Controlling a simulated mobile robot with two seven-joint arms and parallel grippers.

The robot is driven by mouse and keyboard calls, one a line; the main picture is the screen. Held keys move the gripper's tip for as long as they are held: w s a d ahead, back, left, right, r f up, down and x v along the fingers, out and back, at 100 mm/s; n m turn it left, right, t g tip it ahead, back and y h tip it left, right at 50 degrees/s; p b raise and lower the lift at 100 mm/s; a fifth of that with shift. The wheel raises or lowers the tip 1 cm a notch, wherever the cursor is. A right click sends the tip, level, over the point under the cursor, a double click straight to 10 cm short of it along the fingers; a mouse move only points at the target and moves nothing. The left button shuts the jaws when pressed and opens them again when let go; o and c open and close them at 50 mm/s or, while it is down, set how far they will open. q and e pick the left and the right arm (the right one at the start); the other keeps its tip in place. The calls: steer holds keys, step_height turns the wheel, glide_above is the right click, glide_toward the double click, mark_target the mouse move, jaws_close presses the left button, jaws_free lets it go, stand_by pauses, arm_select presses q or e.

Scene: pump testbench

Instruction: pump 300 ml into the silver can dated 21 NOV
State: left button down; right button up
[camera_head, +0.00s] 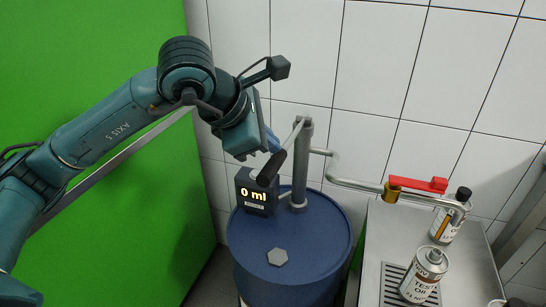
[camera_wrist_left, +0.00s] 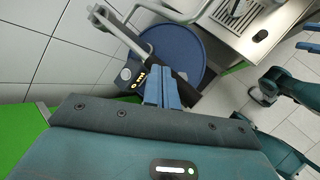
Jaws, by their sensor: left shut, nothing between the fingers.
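My left gripper (camera_head: 272,142) is shut and empty, its blue fingers close to the pump lever's black handle (camera_head: 268,170); I cannot tell if they touch. In the left wrist view the fingers (camera_wrist_left: 165,92) overlap the handle. The pump column (camera_head: 302,165) stands on the blue drum (camera_head: 325,232). The display (camera_head: 255,192) reads 0 ml. The spout pipe (camera_head: 352,184) carries a red valve lever (camera_head: 418,184) lying along it. A silver can (camera_head: 424,277) with a "TEST OIL" label stands below the spout outlet; its date is not readable.
Another can (camera_head: 440,226) with a black cap stands behind the spout outlet. A further container (camera_head: 497,303) is cut off at the lower right. The metal bench (camera_head: 372,245) has a drain grate (camera_head: 392,284). A green panel (camera_head: 90,60) and tiled wall are behind.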

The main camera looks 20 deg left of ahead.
arm_select(q)
steer(key=shift+w+r+p, duration=0.15)
steer(key=shift+r+p, duration=0.6)
steer(key=shift+r, duration=0.5)
steer(key=shift+w+r+p, duration=0.1)
steer(key=shift+r+p, duration=0.65)
steer(key=shift+r, duration=0.5)
steer(key=shift+f, duration=0.1)
